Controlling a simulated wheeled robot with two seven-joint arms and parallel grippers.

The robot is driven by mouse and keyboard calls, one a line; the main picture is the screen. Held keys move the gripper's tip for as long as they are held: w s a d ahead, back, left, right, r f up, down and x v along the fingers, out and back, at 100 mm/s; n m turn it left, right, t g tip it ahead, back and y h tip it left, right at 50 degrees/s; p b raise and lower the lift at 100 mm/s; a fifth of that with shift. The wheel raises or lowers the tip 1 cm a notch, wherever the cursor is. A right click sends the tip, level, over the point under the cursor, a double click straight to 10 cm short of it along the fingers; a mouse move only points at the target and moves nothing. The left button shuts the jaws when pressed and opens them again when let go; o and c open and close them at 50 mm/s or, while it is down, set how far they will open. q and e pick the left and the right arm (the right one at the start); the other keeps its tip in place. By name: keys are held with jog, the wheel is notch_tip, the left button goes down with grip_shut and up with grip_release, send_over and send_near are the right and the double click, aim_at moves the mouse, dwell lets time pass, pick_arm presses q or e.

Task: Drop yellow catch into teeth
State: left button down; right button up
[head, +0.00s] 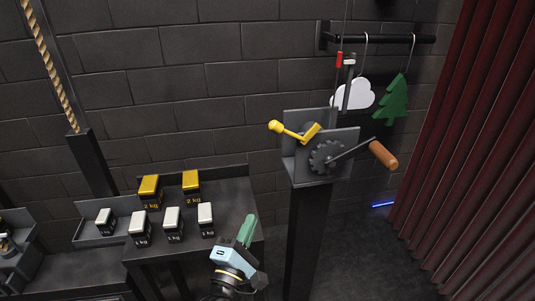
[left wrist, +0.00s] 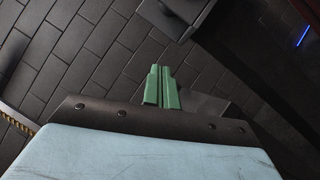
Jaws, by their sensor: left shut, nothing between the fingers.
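The yellow catch (head: 297,132) is a lever with a round knob at its left end, mounted on a dark winch on a post. Its knob end points up and left, and its other end is by the top of the dark toothed wheel (head: 326,157). I cannot tell whether it touches the teeth. My left gripper (head: 248,226) has green fingers and is shut and empty. It is below and left of the winch, apart from it. Its closed fingers (left wrist: 161,88) also show in the left wrist view. My right gripper is not in view.
An orange-handled crank (head: 382,154) sticks out right of the wheel. Several yellow-topped and white-topped weights (head: 172,222) stand on a dark table (head: 233,200) at left. A white cloud (head: 355,94) and green tree (head: 391,100) hang behind the winch. A red curtain (head: 462,130) closes the right side.

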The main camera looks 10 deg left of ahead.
pick_arm(q)
notch_tip(320, 180, up, 9)
jog(key=n+t+y, duration=0.1)
jog(key=n+t, duration=0.1)
jog(key=n, duration=0.3)
jog(key=shift+s+a+f+t+b, duration=0.15)
jog(key=shift+s+a+t+b, duration=0.05)
jog(key=shift+s+t+b, duration=0.1)
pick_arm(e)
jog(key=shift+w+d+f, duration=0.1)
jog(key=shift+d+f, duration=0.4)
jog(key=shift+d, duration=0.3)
pick_arm(q)
jog(key=s+d+r+p+x, duration=0.1)
jog(key=d+p+x, duration=0.1)
jog(key=x, duration=1.1)
jog(key=shift+r, duration=0.35)
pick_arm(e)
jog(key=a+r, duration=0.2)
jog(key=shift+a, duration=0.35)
pick_arm(q)
jog(key=shift+a, duration=0.1)
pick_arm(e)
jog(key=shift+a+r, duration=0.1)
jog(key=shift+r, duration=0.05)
